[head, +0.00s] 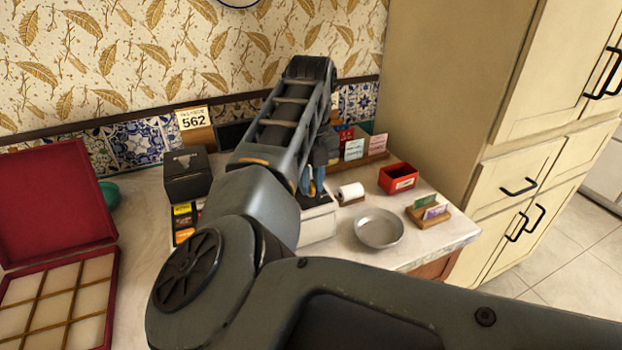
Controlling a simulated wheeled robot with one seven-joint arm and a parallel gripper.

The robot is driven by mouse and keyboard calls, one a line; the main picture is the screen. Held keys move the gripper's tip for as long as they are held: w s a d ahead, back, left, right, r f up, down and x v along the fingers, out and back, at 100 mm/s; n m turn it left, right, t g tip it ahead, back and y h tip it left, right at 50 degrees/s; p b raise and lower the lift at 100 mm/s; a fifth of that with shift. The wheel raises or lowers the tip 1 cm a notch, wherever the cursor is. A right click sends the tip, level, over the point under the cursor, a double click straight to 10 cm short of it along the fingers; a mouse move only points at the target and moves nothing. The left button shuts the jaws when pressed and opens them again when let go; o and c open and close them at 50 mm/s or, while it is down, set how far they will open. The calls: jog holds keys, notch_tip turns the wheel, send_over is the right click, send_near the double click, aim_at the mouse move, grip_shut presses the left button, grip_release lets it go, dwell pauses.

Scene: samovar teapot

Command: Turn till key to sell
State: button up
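The till stands on the counter behind my arm, and most of it is hidden. Its pale front corner (318,224) shows to the right of the arm. Yellow and orange labelled keys or panels (183,222) show to the left. The till key itself cannot be made out. My arm reaches over the till and bends down behind its own links. Part of my gripper (313,188) seems to show as a small dark, blue and yellow shape just above the pale corner. Its fingertips are too small and covered to read, and any contact is hidden.
A black box (187,178) and a 562 sign (194,119) stand behind on the left. A paper roll (350,193), metal dish (379,228), red bin (397,178) and card holder (429,214) lie right. An open red case (56,205) is at far left. Cabinets (530,150) bound the right.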

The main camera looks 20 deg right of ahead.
grip_shut()
jog(key=shift+m, duration=0.3)
jog(key=m+b, duration=0.3)
jog(key=m, duration=0.2)
jog(key=shift+a+f, duration=0.1)
jog(key=shift+m+b, duration=0.6)
jog(key=shift+m, duration=0.4)
jog(key=shift+a+r+m+b, duration=0.2)
jog(key=shift+m+b, duration=0.15)
jog(key=shift+m, duration=0.25)
jog(key=shift+d, duration=0.1)
